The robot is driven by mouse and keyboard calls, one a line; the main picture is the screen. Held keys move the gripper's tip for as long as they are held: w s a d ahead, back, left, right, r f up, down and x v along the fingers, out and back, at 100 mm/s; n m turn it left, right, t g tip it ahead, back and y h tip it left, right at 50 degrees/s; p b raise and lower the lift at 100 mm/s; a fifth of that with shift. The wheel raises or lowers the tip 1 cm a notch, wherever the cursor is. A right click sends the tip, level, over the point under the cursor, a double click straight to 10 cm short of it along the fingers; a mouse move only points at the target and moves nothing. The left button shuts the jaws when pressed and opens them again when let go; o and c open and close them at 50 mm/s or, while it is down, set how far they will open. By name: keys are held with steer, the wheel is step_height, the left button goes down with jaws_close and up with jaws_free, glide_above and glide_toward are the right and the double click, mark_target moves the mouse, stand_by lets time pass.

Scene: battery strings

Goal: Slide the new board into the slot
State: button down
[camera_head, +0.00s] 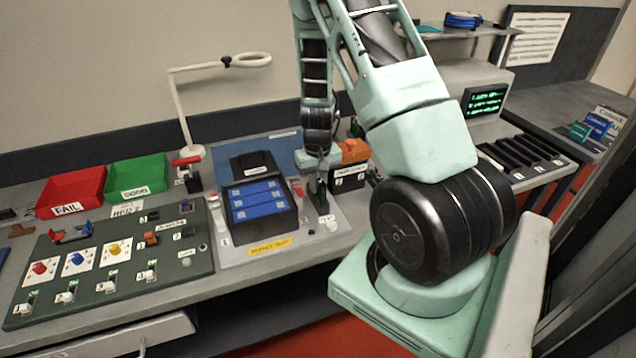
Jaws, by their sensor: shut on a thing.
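My gripper (319,200) points down over the right side of the grey test panel (228,251), just right of the black box with blue modules (258,198). Its dark fingers look closed. What they hold is too small and dark to make out. A small red part (298,188) shows just left of the fingers; I cannot tell whether it touches them. I cannot identify the new board for certain. A rack with several dark upright slots (525,155) stands at the right. I cannot tell which slot is the task's.
A red FAIL bin (72,192) and a green GOOD bin (138,174) stand at the back left. A green switch panel (110,262) lies in front of them. A black box with an orange top (349,178) stands right of my gripper. A lamp (182,105) stands behind.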

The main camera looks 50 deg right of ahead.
mark_target(318, 177)
steer(key=shift+r, duration=0.15)
steer(key=shift+r+p, duration=1.25)
steer(key=shift+r, duration=0.35)
steer(key=shift+f+b, duration=1.75)
steer(key=shift+f, duration=0.05)
stand_by(0.9)
steer(key=c, duration=1.3)
jaws_free()
steer(key=shift+c, duration=0.2)
step_height(318, 177, up, 18)
steer(key=b, duration=0.2)
steer(key=shift+f, duration=0.25)
